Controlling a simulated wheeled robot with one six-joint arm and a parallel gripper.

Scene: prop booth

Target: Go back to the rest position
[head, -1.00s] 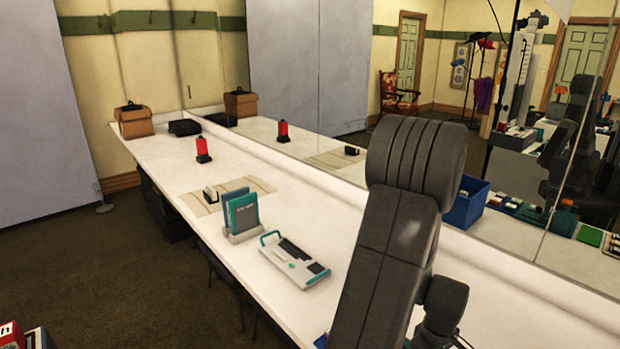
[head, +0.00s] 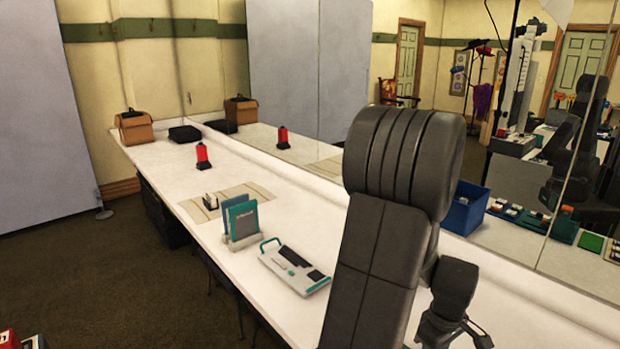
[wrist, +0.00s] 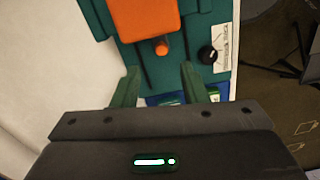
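My gripper (wrist: 158,88) shows in the wrist view with its two green fingers apart and nothing between them. Below it lies a teal piece of equipment (wrist: 188,48) with an orange block (wrist: 148,18), a small orange knob and a black knob (wrist: 207,54). I cannot tell how far under the fingers it is. In the head view my dark arm fills the right middle of the picture, and the fingers are out of sight there.
A long white counter (head: 180,165) runs along a mirror. Carpet left of the counter is mostly clear.

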